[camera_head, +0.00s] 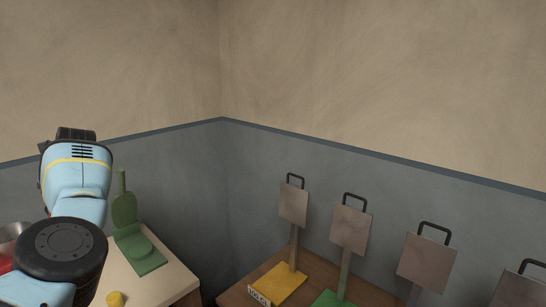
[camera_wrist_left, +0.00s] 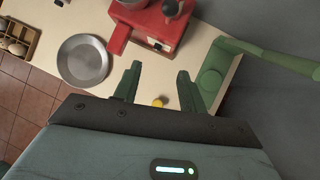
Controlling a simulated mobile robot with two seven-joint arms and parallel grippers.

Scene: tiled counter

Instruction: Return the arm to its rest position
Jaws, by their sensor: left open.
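My left arm (camera_head: 75,190), light blue with black joints, rises at the left of the head view over the cream counter (camera_head: 180,282). Its fingertips are hidden there. In the left wrist view my left gripper (camera_wrist_left: 157,80) is open, its two dark green fingers apart with nothing held between them. A small yellow object (camera_wrist_left: 158,102) shows beyond the fingers on the counter. A small yellow object also shows in the head view (camera_head: 115,298). My right gripper is in neither view.
A green device (camera_head: 138,245) stands on the counter by the wall. The left wrist view shows a red machine (camera_wrist_left: 148,28), a round metal pan (camera_wrist_left: 84,62) and a compartmented wooden tray (camera_wrist_left: 17,38). Several handled metal plates on stands (camera_head: 350,228) line a wooden table (camera_head: 240,292) at right.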

